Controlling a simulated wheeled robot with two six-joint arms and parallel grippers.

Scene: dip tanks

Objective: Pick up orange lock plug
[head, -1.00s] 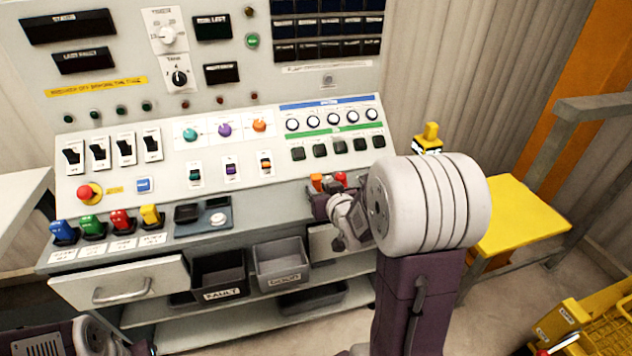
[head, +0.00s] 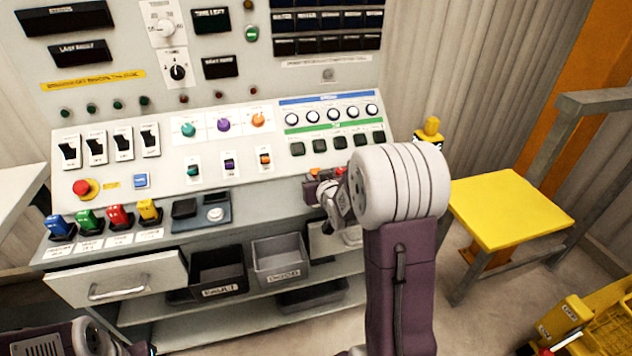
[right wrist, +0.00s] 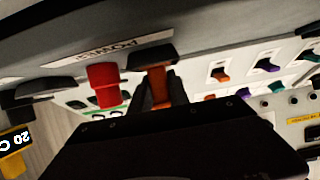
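The orange lock plug (right wrist: 158,86) sits in a black socket in the right wrist view, with its handle between my right gripper's two dark fingers (right wrist: 160,92). The fingers lie along both sides of the plug and no gap shows, so the gripper looks shut on it. In the head view the plug's orange top (head: 314,172) shows at the panel's right end, beside my right gripper (head: 313,190). My right arm hides much of that area. My left arm shows at the bottom left of the head view, but its gripper is out of frame.
A red plug (right wrist: 104,85) stands close beside the orange one. Blue (head: 59,227), green (head: 89,221), red (head: 120,216) and yellow (head: 149,210) plugs line the panel's left ledge. A yellow-topped stand (head: 510,215) is at the right.

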